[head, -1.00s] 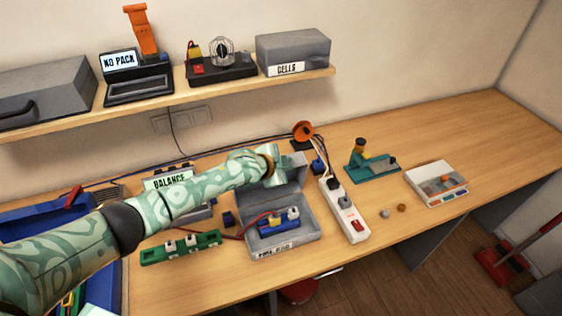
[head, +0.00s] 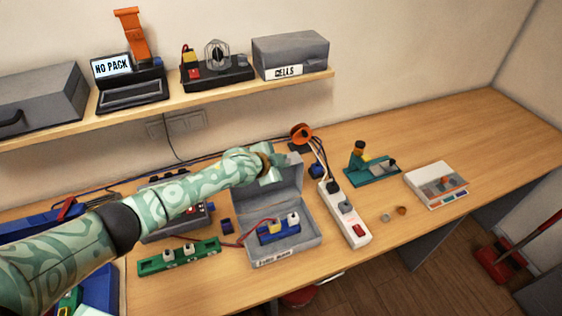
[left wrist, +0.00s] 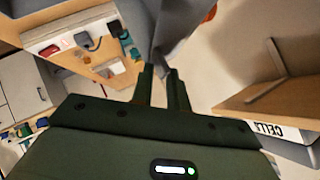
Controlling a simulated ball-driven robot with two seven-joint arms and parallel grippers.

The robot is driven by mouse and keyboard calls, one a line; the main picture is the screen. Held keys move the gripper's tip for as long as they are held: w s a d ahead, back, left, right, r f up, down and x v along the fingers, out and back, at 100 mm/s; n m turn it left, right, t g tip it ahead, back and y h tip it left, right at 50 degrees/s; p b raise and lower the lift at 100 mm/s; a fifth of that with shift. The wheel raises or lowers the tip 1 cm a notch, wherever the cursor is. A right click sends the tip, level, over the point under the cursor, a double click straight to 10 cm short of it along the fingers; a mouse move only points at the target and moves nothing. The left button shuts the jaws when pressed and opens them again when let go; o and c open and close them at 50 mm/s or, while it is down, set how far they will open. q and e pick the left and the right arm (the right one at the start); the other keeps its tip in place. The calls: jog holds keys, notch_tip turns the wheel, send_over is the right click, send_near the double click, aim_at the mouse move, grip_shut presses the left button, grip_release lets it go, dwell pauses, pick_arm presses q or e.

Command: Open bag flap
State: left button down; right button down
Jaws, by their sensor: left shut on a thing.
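The grey bag (head: 300,247) sits on the bench, box-shaped, with printed text on its front face. Its flap (head: 285,187) stands up along the back edge, and the inside is exposed. A blue battery pack (head: 278,230) with red wires lies in the bag. My left gripper (head: 276,168) is at the flap's top edge, shut on it. In the left wrist view the fingers (left wrist: 162,78) pinch the grey flap cloth (left wrist: 170,32). The fingertips are partly hidden in the head view. My right gripper is out of view.
A white power strip (head: 346,215) stands close to the bag's right. A green connector board (head: 180,256) lies to the left. A teal stand (head: 372,172) and a white case (head: 437,186) are further right. The shelf (head: 200,104) hangs above; the bench's far right is clear.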

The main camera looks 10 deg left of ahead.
pick_arm(q)
jog(key=shift+s+f, duration=0.2)
jog(key=shift+f, duration=0.15)
dwell(0.4)
jog(key=c, duration=1.6)
grip_release()
jog(key=shift+w+d, duration=0.1)
jog(key=shift+w, duration=0.2)
jog(key=shift+s+a+r+p, duration=1.2)
jog(key=shift+a+r+p, duration=0.6)
jog(key=shift+r, duration=0.45)
jog(key=shift+s+a+r+p, duration=1.15)
jog(key=shift+a+r+p, duration=0.3)
jog(key=shift+a+r, duration=0.65)
jog(key=shift+s+a+r+p, duration=1.2)
jog(key=shift+a+r+p, duration=0.55)
jog(key=shift+r, duration=0.6)
